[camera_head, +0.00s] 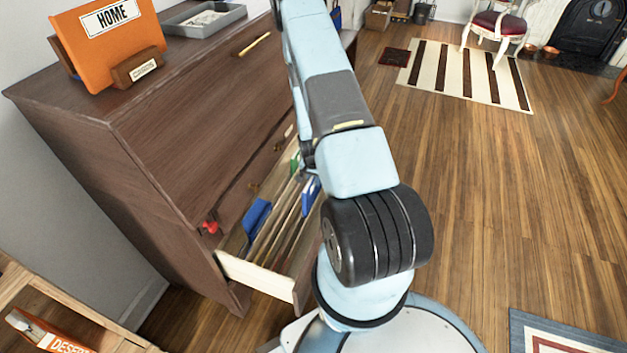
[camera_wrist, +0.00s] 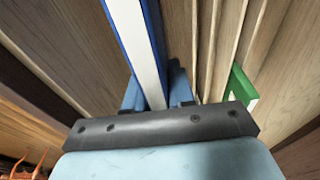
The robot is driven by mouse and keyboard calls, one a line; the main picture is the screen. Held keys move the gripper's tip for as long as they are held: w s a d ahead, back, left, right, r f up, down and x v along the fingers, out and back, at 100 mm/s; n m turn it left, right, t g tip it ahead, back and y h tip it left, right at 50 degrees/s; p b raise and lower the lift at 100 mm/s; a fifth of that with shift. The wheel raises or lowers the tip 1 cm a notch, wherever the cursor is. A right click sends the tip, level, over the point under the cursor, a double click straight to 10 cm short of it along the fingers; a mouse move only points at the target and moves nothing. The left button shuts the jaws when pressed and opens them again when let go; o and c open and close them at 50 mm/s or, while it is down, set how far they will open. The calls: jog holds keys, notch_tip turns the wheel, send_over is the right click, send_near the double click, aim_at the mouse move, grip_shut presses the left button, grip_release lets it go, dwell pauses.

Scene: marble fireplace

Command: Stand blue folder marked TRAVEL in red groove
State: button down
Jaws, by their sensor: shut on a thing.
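My gripper (camera_wrist: 157,92) is shut on a blue folder (camera_wrist: 138,40) in the wrist view. The folder's white edge runs up between the fingers, with blue along its side. Its TRAVEL label does not show. In the head view, an open drawer (camera_head: 262,277) holds upright dividers. A blue piece (camera_head: 256,216) stands at its near left end and another blue piece (camera_head: 310,195) shows beside my arm. I cannot tell which of them is the held folder. My gripper is hidden there behind the arm. No red groove can be made out between the dividers.
Pale wooden dividers (camera_wrist: 205,45) and a green tab (camera_wrist: 240,87) are right of the folder. A small red thing (camera_head: 210,227) is by the drawer's left side. An orange HOME folder (camera_head: 108,40) and a grey tray (camera_head: 203,20) are on the cabinet.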

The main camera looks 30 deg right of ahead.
aim_at(315, 188)
jog(key=shift+f, duration=2.8)
dwell(0.5)
jog(key=c, duration=0.9)
grip_release()
jog(key=shift+r, duration=4.5)
